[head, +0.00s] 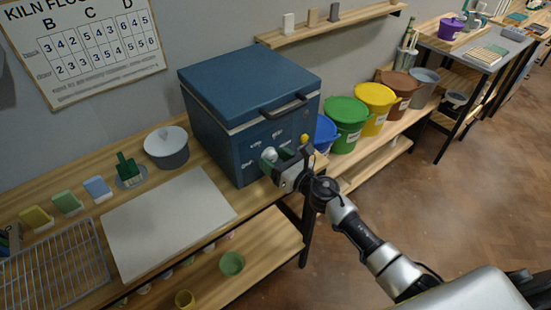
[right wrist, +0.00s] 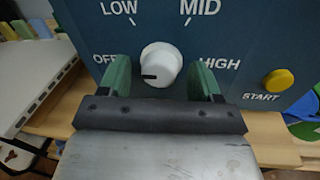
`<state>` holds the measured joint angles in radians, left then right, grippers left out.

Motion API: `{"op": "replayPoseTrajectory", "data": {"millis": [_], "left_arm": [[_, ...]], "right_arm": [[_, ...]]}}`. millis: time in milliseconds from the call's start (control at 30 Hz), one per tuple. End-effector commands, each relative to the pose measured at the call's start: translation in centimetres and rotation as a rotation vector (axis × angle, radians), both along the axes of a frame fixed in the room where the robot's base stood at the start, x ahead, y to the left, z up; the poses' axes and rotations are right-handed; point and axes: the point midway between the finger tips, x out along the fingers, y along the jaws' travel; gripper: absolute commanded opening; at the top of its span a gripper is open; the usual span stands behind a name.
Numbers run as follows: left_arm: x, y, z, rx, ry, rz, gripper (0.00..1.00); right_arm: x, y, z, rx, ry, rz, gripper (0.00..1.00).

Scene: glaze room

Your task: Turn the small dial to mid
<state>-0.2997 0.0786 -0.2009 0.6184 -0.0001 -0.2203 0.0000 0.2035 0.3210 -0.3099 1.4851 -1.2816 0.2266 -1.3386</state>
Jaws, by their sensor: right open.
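The small dial (right wrist: 165,58) is a white round knob on the blue kiln's front panel, with a black pointer mark on its left side, toward OFF. The labels OFF, LOW, MID and HIGH are around it. In the head view the dial (head: 269,154) shows low on the kiln (head: 220,140). My right gripper (right wrist: 161,72) is open, with one green finger on each side of the dial; I cannot tell whether they touch it. In the head view my right gripper (head: 277,160) is at the panel. My left gripper is not in view.
A yellow START button (right wrist: 278,80) is right of the dial. A white board (head: 165,220) lies on the bench to the left, near a grey pot (head: 168,152). Lidded buckets, such as a green bucket (head: 346,118), stand right of the kiln.

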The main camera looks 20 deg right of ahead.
Motion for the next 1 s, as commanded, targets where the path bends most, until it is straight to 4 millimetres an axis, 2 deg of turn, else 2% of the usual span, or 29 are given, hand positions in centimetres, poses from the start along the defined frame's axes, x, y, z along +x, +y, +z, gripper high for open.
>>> {"op": "replayPoseTrajectory", "data": {"millis": [167,200,500,1000], "left_arm": [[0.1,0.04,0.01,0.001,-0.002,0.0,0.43],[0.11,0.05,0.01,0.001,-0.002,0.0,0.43],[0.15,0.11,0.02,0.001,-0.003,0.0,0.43],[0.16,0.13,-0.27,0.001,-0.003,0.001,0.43]], "right_arm": [[-0.01,0.01,-0.01,0.0,0.0,0.0,0.64],[0.0,0.0,0.0,0.0,0.0,0.0,0.61],[-0.02,0.03,0.02,0.001,-0.001,0.001,0.17],[0.0,0.07,-0.01,0.052,0.017,0.002,0.16]]}}
